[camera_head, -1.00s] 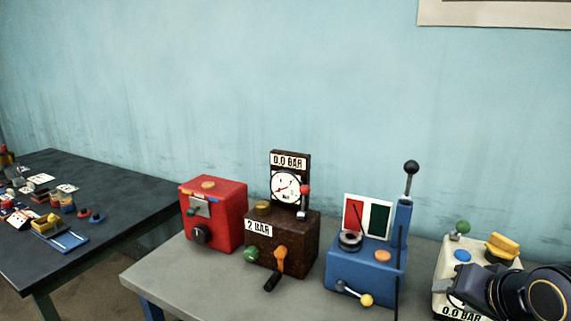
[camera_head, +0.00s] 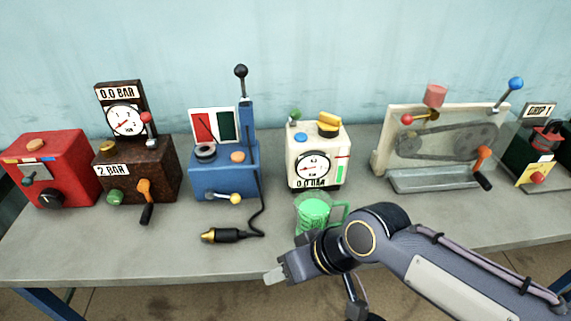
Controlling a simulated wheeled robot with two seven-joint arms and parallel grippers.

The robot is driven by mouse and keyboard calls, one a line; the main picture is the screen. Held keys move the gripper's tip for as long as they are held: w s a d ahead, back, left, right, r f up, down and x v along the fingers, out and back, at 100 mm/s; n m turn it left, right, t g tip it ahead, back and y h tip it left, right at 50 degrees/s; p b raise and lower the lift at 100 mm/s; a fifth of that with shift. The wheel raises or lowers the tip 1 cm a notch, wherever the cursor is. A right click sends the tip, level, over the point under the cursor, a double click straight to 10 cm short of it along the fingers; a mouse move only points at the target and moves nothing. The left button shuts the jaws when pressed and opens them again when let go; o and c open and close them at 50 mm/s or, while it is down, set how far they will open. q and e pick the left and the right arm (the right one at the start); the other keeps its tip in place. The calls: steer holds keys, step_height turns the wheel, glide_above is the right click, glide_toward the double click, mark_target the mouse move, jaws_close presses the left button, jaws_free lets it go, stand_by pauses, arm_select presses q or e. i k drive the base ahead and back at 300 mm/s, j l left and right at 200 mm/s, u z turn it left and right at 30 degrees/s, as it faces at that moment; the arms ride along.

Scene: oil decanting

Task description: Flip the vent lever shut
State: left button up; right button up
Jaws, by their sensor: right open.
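Several levers stand on the machines, and no label shows which one is the vent lever. The cream box (camera_head: 312,152) has a gauge, a small green-knobbed lever (camera_head: 294,116) and a yellow knob (camera_head: 328,124) on top. A green jug (camera_head: 313,212) stands in front of the cream box. My right gripper (camera_head: 275,277) is open and empty near the bench's front edge, pointing left, apart from the machines. My left gripper is out of view.
A red box (camera_head: 60,165) and a brown gauge box (camera_head: 150,168) stand at left. A belt machine (camera_head: 440,150) and a dark green unit (camera_head: 545,150) stand at right. A black cable with a gold-tipped plug (camera_head: 225,236) lies on the grey bench (camera_head: 120,250). The front left bench is clear.

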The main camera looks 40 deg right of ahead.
mark_target(295, 114)
steer(key=z, duration=1.35)
